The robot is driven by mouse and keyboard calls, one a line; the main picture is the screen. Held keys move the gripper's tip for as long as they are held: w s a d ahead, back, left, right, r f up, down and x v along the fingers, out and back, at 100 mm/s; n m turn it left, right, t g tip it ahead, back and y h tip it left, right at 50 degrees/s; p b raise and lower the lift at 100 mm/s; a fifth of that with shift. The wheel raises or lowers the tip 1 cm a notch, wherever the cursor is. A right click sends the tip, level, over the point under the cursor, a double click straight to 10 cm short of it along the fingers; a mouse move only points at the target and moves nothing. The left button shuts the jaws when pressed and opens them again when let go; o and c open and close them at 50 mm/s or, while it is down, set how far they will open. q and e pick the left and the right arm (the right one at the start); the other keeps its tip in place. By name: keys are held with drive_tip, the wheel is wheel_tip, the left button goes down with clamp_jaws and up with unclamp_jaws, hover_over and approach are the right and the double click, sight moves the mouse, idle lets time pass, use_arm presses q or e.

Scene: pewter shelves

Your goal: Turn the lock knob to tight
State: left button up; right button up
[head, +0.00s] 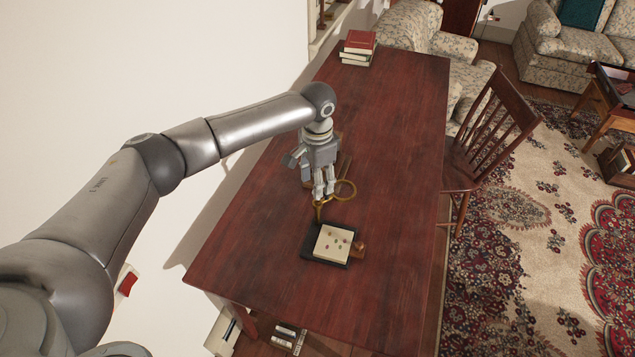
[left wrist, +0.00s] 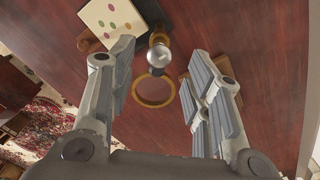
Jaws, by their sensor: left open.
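My left gripper (head: 325,193) points down over the red-brown table, close above a brass-coloured device. In the left wrist view its fingers (left wrist: 162,58) are spread apart. I cannot tell whether this is the lock knob, and no tight mark is readable. A brass ring (left wrist: 153,91) lies below the knob in that view. My right gripper is not in view.
A cream card with coloured dots (head: 331,242) sits on a dark base (head: 309,245) in front of the gripper. Stacked books (head: 359,44) stand at the table's far end. A wooden chair (head: 495,120) is at the right. The near tabletop (head: 290,290) is clear.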

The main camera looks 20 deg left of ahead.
use_arm(q)
drive_tip(key=shift+f, duration=1.35)
clamp_jaws()
